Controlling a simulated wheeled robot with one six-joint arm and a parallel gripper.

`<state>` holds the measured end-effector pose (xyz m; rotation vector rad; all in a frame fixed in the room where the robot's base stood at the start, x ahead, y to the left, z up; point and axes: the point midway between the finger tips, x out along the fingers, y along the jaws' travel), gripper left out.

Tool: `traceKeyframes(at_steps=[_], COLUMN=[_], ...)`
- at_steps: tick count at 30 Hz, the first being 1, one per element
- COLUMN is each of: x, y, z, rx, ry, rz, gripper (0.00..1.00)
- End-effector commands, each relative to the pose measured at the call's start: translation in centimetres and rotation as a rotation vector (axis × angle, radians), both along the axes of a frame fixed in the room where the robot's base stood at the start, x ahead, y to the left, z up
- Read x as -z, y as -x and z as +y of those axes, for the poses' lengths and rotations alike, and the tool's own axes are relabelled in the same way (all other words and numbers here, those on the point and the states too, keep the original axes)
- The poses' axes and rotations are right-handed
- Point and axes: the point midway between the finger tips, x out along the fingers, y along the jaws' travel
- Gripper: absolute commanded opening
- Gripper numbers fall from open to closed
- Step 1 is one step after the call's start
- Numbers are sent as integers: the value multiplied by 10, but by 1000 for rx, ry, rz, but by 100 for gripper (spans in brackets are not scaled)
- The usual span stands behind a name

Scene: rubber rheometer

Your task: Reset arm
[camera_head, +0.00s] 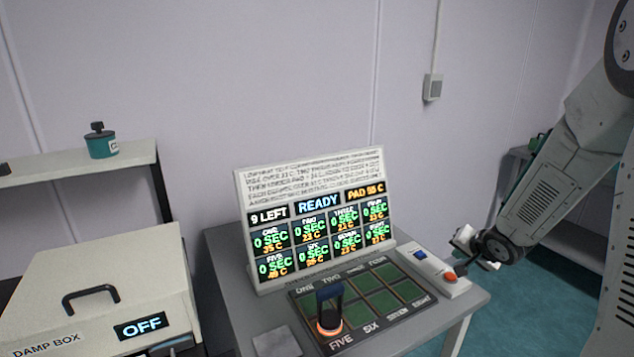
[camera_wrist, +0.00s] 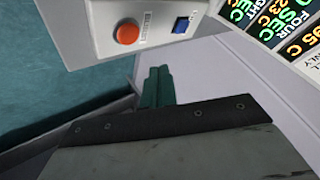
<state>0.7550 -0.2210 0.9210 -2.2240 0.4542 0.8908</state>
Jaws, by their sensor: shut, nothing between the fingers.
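My gripper (camera_head: 476,247) is at the right in the head view, beside the small button box and close above its right end. It is shut and holds nothing. The button box (camera_head: 433,272) has a red-orange button (camera_head: 450,277) and a blue button (camera_head: 420,254). In the wrist view the box shows at the top, with the orange button (camera_wrist: 126,33) and the blue button (camera_wrist: 181,25). The fingertips are not clearly seen in the wrist view.
A display panel (camera_head: 316,218) reading "READY" stands on the grey table (camera_head: 232,262). A pad grid (camera_head: 385,292) lies before it, with a dark-handled tool (camera_head: 330,307) upright on it. The damp box (camera_head: 95,285), marked "OFF", is left. A teal canister (camera_head: 102,144) stands on a shelf.

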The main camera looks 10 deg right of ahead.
Motion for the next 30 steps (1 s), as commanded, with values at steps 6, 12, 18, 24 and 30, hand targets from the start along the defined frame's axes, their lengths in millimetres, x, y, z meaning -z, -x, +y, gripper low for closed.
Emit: traceKeyframes(at_steps=[6, 12, 18, 24, 30], x=[26, -10, -65, -115, -152], y=[52, 121, 194, 264, 318], z=[-23, -10, 44, 111, 165], rx=[-32, -120, -293, -515, -689], ry=[196, 324, 327, 268, 233], rz=[278, 566, 776, 855, 807], gripper=[0, 0, 0, 0, 0])
